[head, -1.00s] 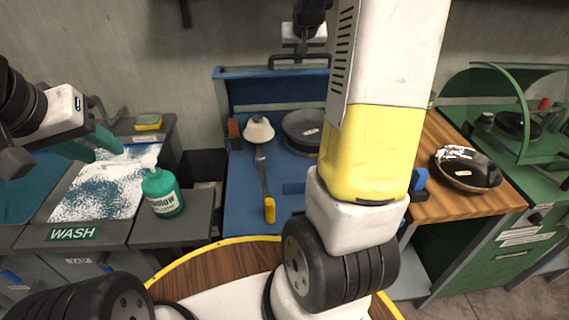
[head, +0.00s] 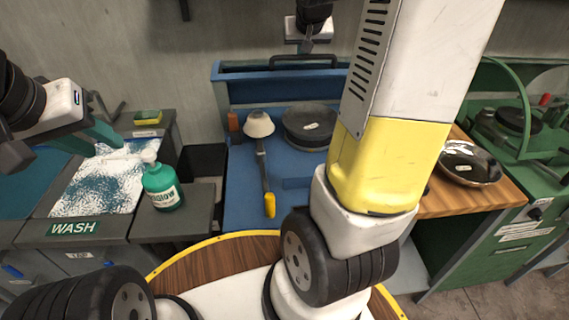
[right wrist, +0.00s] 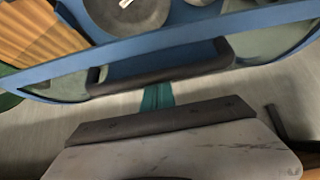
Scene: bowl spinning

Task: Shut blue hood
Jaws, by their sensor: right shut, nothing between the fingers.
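The blue hood (head: 222,74) stands raised at the back of the blue cooking station, with a dark bar handle (head: 303,59) along its top edge. In the right wrist view, the hood's blue edge (right wrist: 60,68) and the dark handle (right wrist: 160,67) cross the upper part. My right gripper (right wrist: 157,96) is shut and empty, its teal fingertips at the handle's lower side in that view; contact is unclear. My left gripper (head: 98,136) is over the wash station at the left, away from the hood.
On the blue station lie a grey pan (head: 308,124), a white bowl (head: 258,123) and a yellow-ended tool (head: 269,204). A green bottle (head: 162,186) stands on the left counter. A dark pan (head: 467,162) sits on the wooden counter. A green station (head: 510,160) stands right.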

